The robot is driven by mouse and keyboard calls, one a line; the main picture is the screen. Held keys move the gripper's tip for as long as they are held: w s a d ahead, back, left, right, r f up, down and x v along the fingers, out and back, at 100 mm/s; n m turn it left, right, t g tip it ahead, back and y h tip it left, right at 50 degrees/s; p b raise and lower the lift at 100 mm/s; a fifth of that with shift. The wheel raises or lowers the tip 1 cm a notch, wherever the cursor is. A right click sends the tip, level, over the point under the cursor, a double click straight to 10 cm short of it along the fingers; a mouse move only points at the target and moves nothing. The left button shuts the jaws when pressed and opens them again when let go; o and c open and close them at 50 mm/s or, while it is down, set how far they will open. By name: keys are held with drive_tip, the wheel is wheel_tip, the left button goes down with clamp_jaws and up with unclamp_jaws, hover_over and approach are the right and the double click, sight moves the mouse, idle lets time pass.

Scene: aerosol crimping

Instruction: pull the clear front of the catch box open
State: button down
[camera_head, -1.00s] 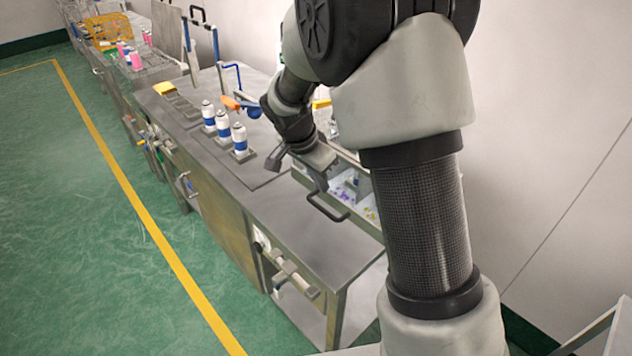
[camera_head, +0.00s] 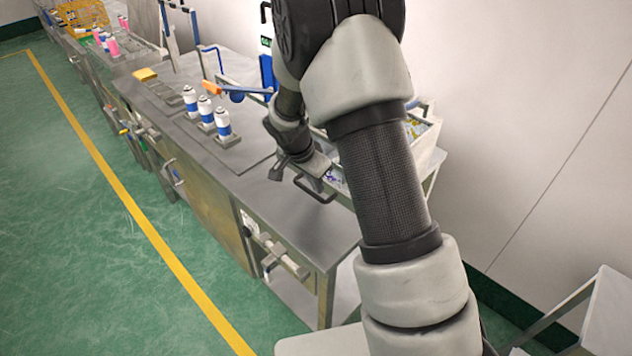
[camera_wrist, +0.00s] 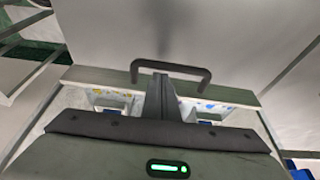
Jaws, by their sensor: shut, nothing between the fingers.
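The catch box's dark U-shaped handle (camera_head: 316,192) stands out over the bench top, partly hidden by my arm. In the wrist view the handle (camera_wrist: 172,66) arches above the box's pale front edge (camera_wrist: 228,94). Bits of white, blue and yellow contents show behind that edge. My gripper (camera_head: 277,171) is shut and empty, beside the handle in the head view. In the wrist view my gripper's fingertips (camera_wrist: 161,78) appear within the handle's outline; whether they touch it I cannot tell. The clear front looks closed, but it is mostly hidden.
Several white-and-blue cans (camera_head: 206,112) stand in a row on the steel bench (camera_head: 290,228), left of my gripper. An orange-and-blue lever (camera_head: 228,92) stands behind them. The bench's front right top is clear. A white wall (camera_head: 520,100) rises at the right.

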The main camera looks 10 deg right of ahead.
drive_tip(key=shift+a, duration=0.1)
drive_tip(key=shift+s+a+f+b, duration=0.1)
drive_tip(key=shift+s+a+b, duration=0.2)
drive_tip(key=shift+a+b, duration=0.2)
drive_tip(key=s+a+b, duration=0.7)
drive_tip(key=s+a, duration=0.2)
drive_tip(key=a, duration=0.5)
drive_tip(key=shift+s, duration=0.35)
drive_tip(key=shift+a+r, duration=0.1)
drive_tip(key=shift+r, duration=0.1)
